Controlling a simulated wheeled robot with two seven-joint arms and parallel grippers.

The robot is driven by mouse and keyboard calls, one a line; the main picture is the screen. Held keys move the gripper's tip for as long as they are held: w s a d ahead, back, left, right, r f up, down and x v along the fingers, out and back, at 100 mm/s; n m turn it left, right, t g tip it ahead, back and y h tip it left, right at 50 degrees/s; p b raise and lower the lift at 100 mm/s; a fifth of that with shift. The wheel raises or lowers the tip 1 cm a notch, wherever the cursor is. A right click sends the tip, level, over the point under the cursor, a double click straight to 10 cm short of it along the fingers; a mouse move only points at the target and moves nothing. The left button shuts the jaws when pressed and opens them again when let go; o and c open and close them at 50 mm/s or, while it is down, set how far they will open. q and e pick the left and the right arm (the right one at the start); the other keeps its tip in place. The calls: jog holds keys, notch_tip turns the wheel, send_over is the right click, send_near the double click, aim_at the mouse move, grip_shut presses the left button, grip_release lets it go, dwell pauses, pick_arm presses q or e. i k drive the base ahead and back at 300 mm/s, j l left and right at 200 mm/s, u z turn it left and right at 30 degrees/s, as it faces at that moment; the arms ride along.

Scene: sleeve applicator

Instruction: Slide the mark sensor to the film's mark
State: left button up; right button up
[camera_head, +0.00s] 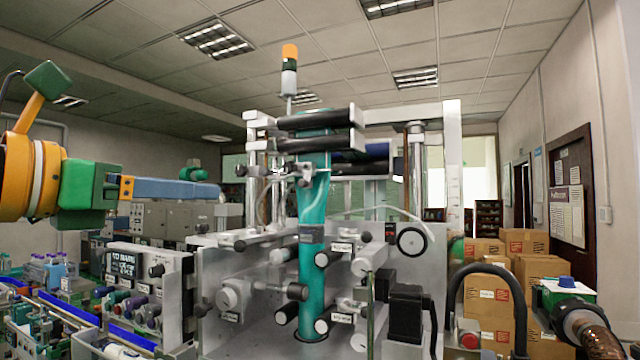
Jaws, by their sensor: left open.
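The teal film (313,270) hangs as a tall upright tube down the middle of the machine. A dark grey patch (311,234) shows on it at mid height; it may be the mark. A small dark and grey block (304,181) sits at the film's left edge above that patch; it may be the mark sensor, but it is too small to be sure. My left gripper (208,182) reaches in from the left, open and empty, apart from the film and left of the machine's frame.
A control box display (124,263) at left appears to read "NO MARK". Black rollers (315,145) cross above the film, and grey frame posts flank it. Several cardboard boxes (495,300) are stacked at right. Open air lies between my left gripper and the frame.

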aim_at(306, 182)
jog(key=i+l, duration=0.25)
jog(key=i, duration=0.25)
jog(key=i+l, duration=0.3)
jog(key=i, duration=0.25)
